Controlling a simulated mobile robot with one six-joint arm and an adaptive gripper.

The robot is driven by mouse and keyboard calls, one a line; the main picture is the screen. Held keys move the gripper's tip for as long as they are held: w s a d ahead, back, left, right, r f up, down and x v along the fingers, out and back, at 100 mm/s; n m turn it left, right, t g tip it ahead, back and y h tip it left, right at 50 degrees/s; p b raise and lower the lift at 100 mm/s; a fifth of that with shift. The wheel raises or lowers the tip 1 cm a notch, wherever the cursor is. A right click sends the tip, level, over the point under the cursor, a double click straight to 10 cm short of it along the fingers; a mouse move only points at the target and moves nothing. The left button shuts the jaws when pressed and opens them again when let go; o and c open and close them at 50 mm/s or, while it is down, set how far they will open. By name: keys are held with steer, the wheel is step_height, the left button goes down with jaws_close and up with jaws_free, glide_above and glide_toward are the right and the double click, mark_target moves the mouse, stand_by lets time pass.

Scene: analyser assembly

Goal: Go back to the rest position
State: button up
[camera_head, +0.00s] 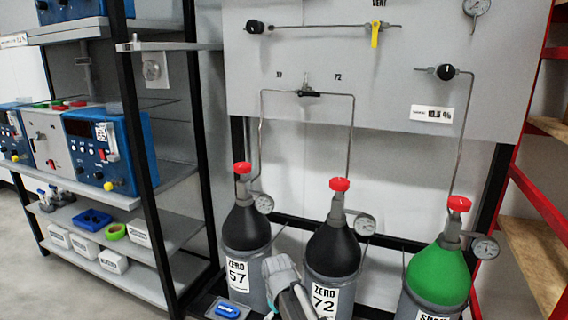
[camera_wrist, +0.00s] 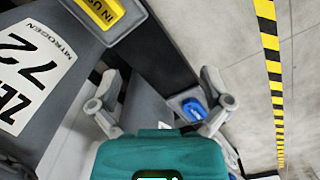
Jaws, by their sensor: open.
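My gripper (camera_wrist: 160,85) is open in the wrist view, its two grey fingers spread wide with nothing held between them. The teal gripper body fills the bottom middle of that view. In the head view, a grey part of my arm (camera_head: 284,280) shows at the bottom middle, in front of the gas cylinders, and the fingers cannot be made out there.
The ZERO 72 cylinder (camera_head: 333,255) stands close by, and its label fills the left of the wrist view (camera_wrist: 30,75). ZERO 57 (camera_head: 246,235) and a green cylinder (camera_head: 440,272) flank it. A blue object (camera_wrist: 193,108) lies beyond the right finger. Shelves (camera_head: 165,235) stand left.

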steer(key=s+d+m, duration=0.3)
steer(key=d+m, duration=0.1)
steer(key=d, duration=0.5)
steer(key=s+d+m, duration=0.3)
steer(key=s+d, duration=0.1)
steer(key=d, duration=0.5)
step_height(320, 180, up, 31)
steer(key=p, duration=3.1)
steer(key=shift+w+a+r+t+y, duration=0.2)
steer(key=shift+t+y, duration=0.1)
